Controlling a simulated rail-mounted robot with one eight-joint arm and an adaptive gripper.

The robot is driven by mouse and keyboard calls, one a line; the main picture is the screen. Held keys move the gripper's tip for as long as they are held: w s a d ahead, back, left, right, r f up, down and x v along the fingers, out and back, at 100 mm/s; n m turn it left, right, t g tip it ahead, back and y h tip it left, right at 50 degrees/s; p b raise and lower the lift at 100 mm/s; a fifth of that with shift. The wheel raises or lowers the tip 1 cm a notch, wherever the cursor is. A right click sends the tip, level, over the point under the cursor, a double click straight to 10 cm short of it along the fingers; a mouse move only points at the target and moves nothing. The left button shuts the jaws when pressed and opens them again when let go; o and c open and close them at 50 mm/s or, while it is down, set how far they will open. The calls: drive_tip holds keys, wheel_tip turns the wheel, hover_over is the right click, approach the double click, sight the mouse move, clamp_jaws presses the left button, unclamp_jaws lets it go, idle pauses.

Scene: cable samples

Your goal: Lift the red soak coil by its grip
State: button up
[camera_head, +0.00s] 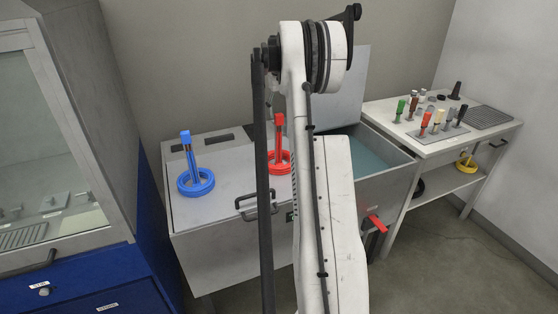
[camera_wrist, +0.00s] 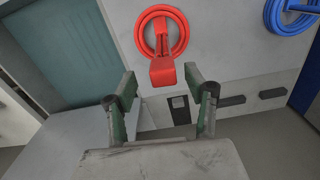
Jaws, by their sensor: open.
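The red soak coil (camera_head: 281,168) lies on the light top of the tank bench, with its upright red grip (camera_head: 279,128) standing above the ring. My arm hides part of the coil in the head view. In the wrist view the red coil (camera_wrist: 150,27) shows its ring, and its grip (camera_wrist: 163,70) points toward the camera. My gripper (camera_wrist: 162,88) is open, its two green-padded fingers apart on either side below the grip. The grip's end appears just beyond the fingertips in that view, with nothing held. My gripper is hidden behind my arm in the head view.
A blue coil (camera_head: 196,182) with a blue grip stands left of the red one. An open tank of liquid (camera_head: 365,152) with a raised lid is to the right. A side table (camera_head: 440,140) holds several coloured handles. A glass-fronted cabinet (camera_head: 45,140) stands at left.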

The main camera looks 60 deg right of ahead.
sight(279, 123)
drive_tip(key=shift+w+f+p, duration=0.15)
drive_tip(key=shift+f+p, duration=0.1)
drive_tip(key=shift+f, duration=1.15)
drive_tip(key=shift+w+f+p, duration=0.15)
drive_tip(key=shift+f+p, duration=0.1)
drive_tip(key=shift+f, duration=1.1)
clamp_jaws()
